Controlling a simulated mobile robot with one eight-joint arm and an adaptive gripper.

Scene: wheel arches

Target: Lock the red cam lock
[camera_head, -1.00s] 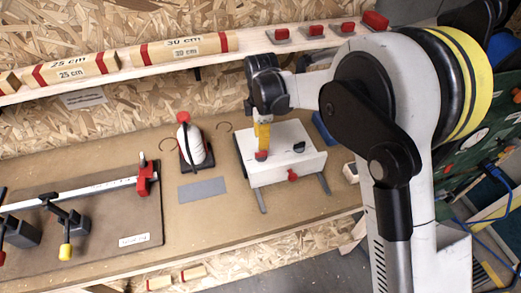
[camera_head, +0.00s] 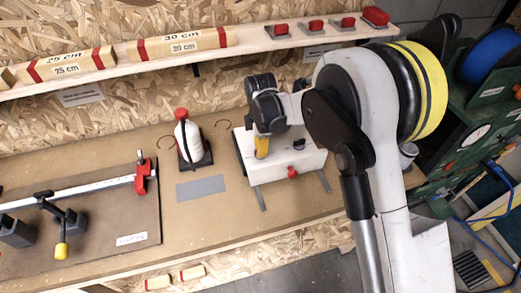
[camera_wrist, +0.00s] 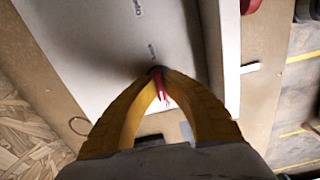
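A white box (camera_head: 282,170) stands on the bench, with a black knob (camera_head: 299,144) on its top and a red knob (camera_head: 292,172) on its front face. My gripper (camera_head: 262,153) points down at the left part of the box top. In the wrist view, my gripper's yellow fingers (camera_wrist: 158,73) come together at their tips around a narrow red lever, which I take as the red cam lock (camera_wrist: 161,92). The lever shows between the fingers; its dark pivot end is partly hidden by the tips. In the head view my gripper hides this lever.
A white bottle with a red cap (camera_head: 187,140) stands left of the box, near a grey plate (camera_head: 201,188). A dark board with a clamp bar (camera_head: 90,187) lies further left. A shelf (camera_head: 240,48) with blocks runs above.

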